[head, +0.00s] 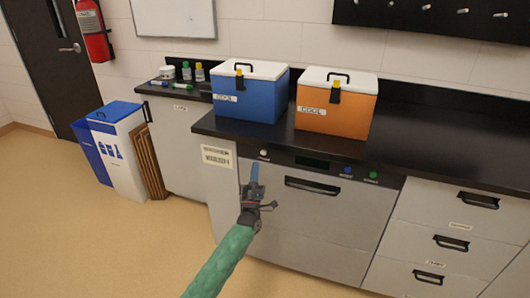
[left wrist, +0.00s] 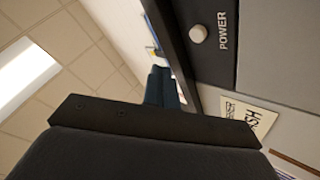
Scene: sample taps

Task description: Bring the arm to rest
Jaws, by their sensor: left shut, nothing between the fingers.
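My left arm comes in from the bottom of the head view in a green sleeve. My left gripper (head: 254,172) points up, with its blue fingers together and nothing between them. It is in front of the left part of the steel appliance (head: 300,215), below the counter edge. In the left wrist view the closed fingers (left wrist: 162,88) are partly hidden behind the dark gripper body. A round knob marked POWER (left wrist: 198,34) is to their upper right, apart from them. My right gripper is in neither view.
A blue cooler (head: 248,100) and an orange cooler (head: 335,112) stand on the black counter (head: 430,160). Drawers (head: 450,240) are at the right, bins (head: 120,150) at the left. The floor (head: 60,220) at left is clear.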

